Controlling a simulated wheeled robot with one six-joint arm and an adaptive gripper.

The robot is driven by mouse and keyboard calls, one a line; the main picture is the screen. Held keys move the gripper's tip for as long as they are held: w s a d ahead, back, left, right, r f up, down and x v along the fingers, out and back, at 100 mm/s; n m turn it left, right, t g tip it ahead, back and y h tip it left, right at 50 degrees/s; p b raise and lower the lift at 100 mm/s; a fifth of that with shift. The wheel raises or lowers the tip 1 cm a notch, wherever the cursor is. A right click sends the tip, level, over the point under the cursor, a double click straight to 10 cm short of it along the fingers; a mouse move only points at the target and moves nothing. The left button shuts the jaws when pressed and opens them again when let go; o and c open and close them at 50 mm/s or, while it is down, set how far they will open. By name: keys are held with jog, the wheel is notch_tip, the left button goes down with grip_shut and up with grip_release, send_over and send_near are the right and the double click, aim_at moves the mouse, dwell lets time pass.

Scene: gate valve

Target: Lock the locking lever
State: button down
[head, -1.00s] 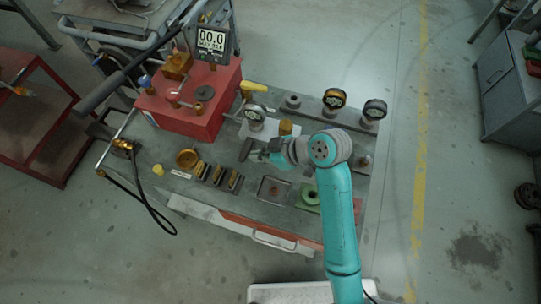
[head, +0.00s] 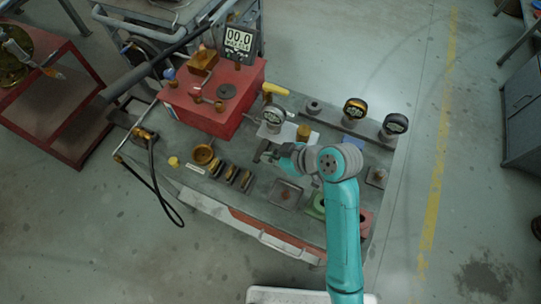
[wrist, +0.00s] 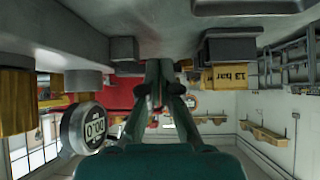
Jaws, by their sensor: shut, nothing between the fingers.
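My gripper (head: 273,156) is low over the workbench (head: 225,200) in the head view, beside a small dark upright piece (head: 262,150). In the wrist view its two fingers (wrist: 160,75) are together with nothing between them. A yellow-handled lever (head: 275,89) lies by the red box's right side, behind a round gauge (head: 272,117). I cannot tell for sure which of these is the locking lever. The wrist view is upside down, with the bench along the top.
Two gauges (head: 355,108) (head: 395,124) stand on a rail at the back right. Small blocks (head: 230,175) and a brass cup (head: 204,154) are left of my gripper.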

aim_at(256, 159)
jog(key=shift+s+a+m, duration=0.1)
jog(key=shift+a+m, duration=0.1)
jog(key=shift+m, duration=0.1)
jog(key=m+t+h, duration=0.1)
jog(key=a+m+t, duration=0.1)
jog(key=m, duration=0.1)
jog(key=shift+s+a+t+h, duration=0.15)
jog(key=shift+a+t+h, duration=0.15)
jog(key=shift+h, duration=0.1)
jog(key=a+m+t+h, duration=0.1)
jog(key=m, duration=0.1)
jog(key=m+h, duration=0.1)
jog(key=shift+w+a+m+t, duration=0.2)
jog(key=shift+a+m+t, duration=0.2)
jog(key=m+h, duration=0.1)
jog(key=a+m+h, duration=0.1)
jog(key=m, duration=0.1)
jog(key=w+a+m+t+h, duration=0.1)
jog(key=h, duration=0.1)
jog(key=shift+m, duration=0.3)
jog(key=m+h, duration=0.1)
jog(key=w+m+h, duration=0.1)
jog(key=shift+w+a+m+h, duration=0.1)
jog(key=shift+a+m+h, duration=0.2)
jog(key=shift+m, duration=0.1)
jog(key=shift+d, duration=0.2)
